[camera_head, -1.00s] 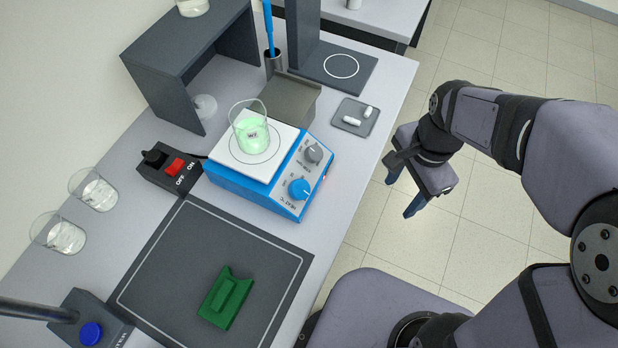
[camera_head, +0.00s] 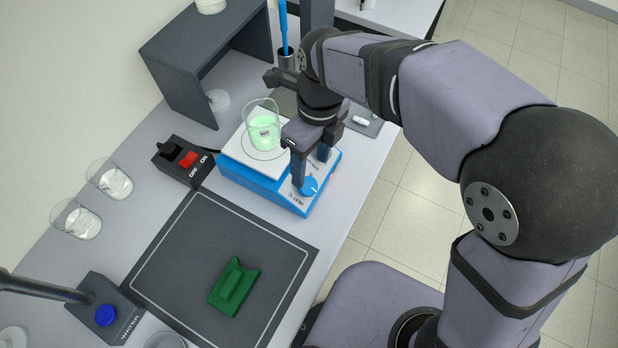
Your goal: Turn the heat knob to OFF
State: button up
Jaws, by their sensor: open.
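The blue heat knob (camera_head: 310,186) is on the sloped front panel of the blue hotplate (camera_head: 262,184), near its front right corner. Its pointer and the panel's small marks are too small to read. My gripper (camera_head: 311,172) is over the front panel, pointing down, open with nothing between its fingers. Its nearer finger is right beside the heat knob in the picture; I cannot tell whether they touch. The farther finger is over the grey knob's area, and the grey knob is hidden behind the gripper.
A beaker of green liquid (camera_head: 264,132) stands on the white hotplate top, close left of my gripper. A switch box (camera_head: 180,160) with a red rocker is left of the hotplate.

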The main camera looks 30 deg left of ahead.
aim_at(309, 185)
jog(key=shift+f, duration=0.15)
jog(key=shift+s+f+p, duration=0.2)
jog(key=shift+f+p, duration=0.25)
jog(key=shift+f, duration=1.3)
jog(key=shift+s+f+p, duration=0.2)
jog(key=shift+f+p, duration=0.2)
jog(key=shift+f, duration=1.35)
jog(key=c, duration=1)
